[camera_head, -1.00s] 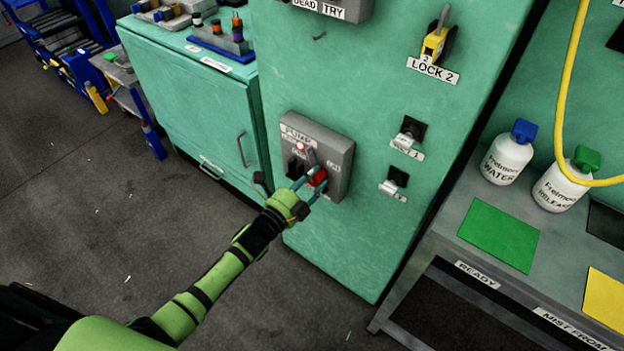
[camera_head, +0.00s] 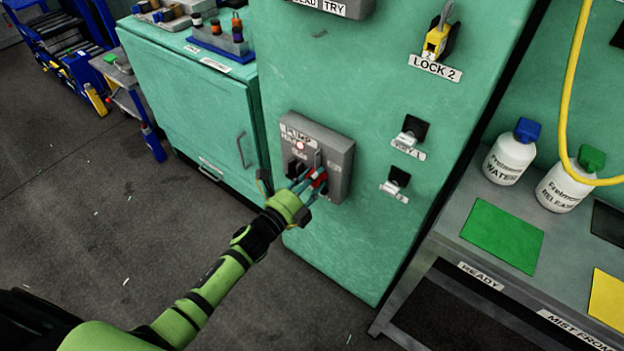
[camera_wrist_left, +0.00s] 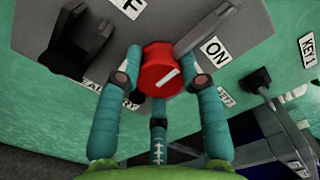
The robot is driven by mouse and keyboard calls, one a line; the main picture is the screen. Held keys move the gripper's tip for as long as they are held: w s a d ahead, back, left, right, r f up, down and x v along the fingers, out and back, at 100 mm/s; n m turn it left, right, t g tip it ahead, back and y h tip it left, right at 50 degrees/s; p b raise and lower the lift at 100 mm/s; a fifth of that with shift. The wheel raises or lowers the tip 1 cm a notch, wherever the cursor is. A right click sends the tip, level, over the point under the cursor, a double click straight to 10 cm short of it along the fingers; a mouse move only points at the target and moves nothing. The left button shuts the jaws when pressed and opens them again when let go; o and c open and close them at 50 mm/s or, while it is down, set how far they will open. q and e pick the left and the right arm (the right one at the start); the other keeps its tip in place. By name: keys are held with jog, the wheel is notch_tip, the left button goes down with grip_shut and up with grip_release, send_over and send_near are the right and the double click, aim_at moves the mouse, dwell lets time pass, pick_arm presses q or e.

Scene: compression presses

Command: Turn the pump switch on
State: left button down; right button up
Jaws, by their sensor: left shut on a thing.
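The pump switch is a red knob (camera_wrist_left: 160,66) with a white line on its face, on a grey pump box (camera_head: 338,160) on the green cabinet front. In the head view the knob (camera_head: 319,178) is partly covered by my fingers. My left gripper (camera_wrist_left: 163,72) is shut on the knob, with teal fingers on its left and right sides and a third finger below. In the head view my left gripper (camera_head: 311,184) reaches up to the box's lower part. An ON label (camera_wrist_left: 213,50) lies right of the knob; an OFF label, partly cut off, is above left. My right gripper is not in view.
A grey lever (camera_wrist_left: 208,30) stands close to the right finger, and a dark block (camera_wrist_left: 80,42) is on the left. Two key switches (camera_head: 411,134) are on the cabinet to the right. A bench (camera_head: 452,232) with bottles stands at the right.

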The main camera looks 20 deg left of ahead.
pick_arm(q)
jog(key=shift+d+r, duration=0.1)
jog(key=shift+d, duration=0.05)
jog(key=c, duration=0.8)
grip_release()
jog(key=v, duration=1.2)
